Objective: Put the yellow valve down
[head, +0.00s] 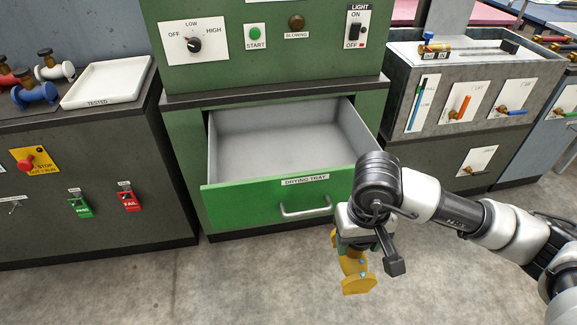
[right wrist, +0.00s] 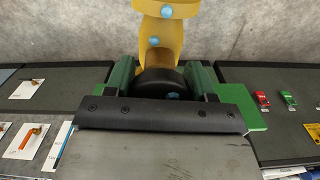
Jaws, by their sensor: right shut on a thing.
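The yellow valve (head: 354,272) hangs below my right gripper (head: 358,240) in the head view, in front of the open drawer and to the right of its handle, over the floor. The fingers partly hide that part. My left gripper is in neither view.
The green DRYING TRAY drawer (head: 245,203) is pulled open and looks empty. A white TESTED tray (head: 108,82) is empty on the left bench, beside blue, red and white valves (head: 36,92). A grey bench (head: 470,95) with levers stands at right.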

